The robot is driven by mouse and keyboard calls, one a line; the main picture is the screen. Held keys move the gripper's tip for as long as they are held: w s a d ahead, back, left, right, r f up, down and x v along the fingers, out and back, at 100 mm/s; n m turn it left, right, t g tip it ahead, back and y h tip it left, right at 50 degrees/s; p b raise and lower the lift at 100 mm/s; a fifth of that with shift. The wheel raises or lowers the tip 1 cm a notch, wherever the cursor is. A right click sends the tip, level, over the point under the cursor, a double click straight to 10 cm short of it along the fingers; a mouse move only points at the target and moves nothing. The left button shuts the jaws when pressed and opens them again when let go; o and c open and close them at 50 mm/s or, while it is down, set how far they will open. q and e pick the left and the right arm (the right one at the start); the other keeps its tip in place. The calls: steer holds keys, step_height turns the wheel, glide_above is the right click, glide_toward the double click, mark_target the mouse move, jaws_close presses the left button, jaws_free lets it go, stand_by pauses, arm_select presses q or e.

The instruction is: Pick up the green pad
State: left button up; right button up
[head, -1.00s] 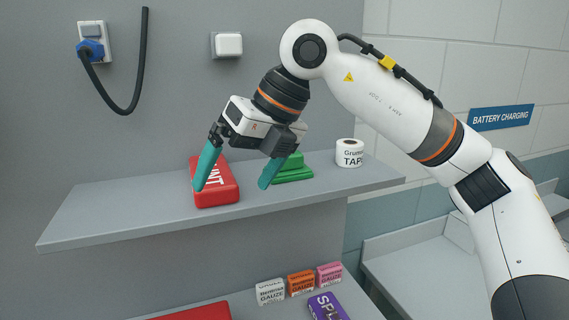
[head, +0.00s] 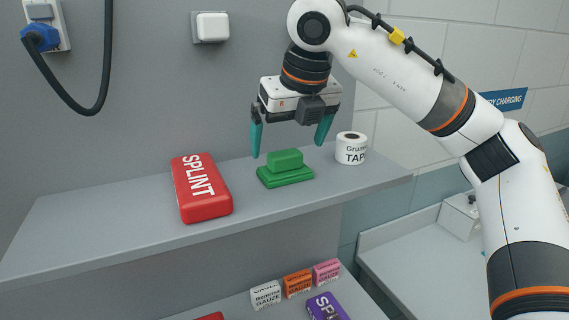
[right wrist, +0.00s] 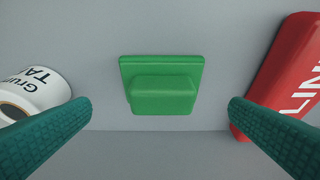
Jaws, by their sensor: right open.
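The green pad (head: 285,175) lies on the upper grey shelf, a flat base with a smaller raised block on top. My right gripper (head: 290,146) is open and empty above it, with its two teal fingers pointing down and spread wide. In the right wrist view the green pad (right wrist: 161,86) lies between the two fingers (right wrist: 160,108), with a gap on both sides. My left gripper is not in view.
A red splint box (head: 200,188) lies left of the pad, and a white tape roll (head: 351,148) stands to its right. The shelf (head: 110,212) is clear at left. Below are gauze boxes (head: 298,283) and a purple splint box (head: 326,307).

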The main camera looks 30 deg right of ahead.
mark_target(287, 153)
steer(key=p+x, duration=0.2)
steer(key=x, duration=0.2)
steer(key=shift+s, duration=0.1)
steer(key=shift+f, duration=0.4)
steer(key=shift+w+f, duration=0.15)
steer(key=shift+w, duration=0.1)
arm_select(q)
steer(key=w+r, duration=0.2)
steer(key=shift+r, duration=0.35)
arm_select(e)
steer(key=shift+c, duration=0.2)
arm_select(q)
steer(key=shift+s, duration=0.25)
arm_select(e)
steer(key=c, duration=0.9)
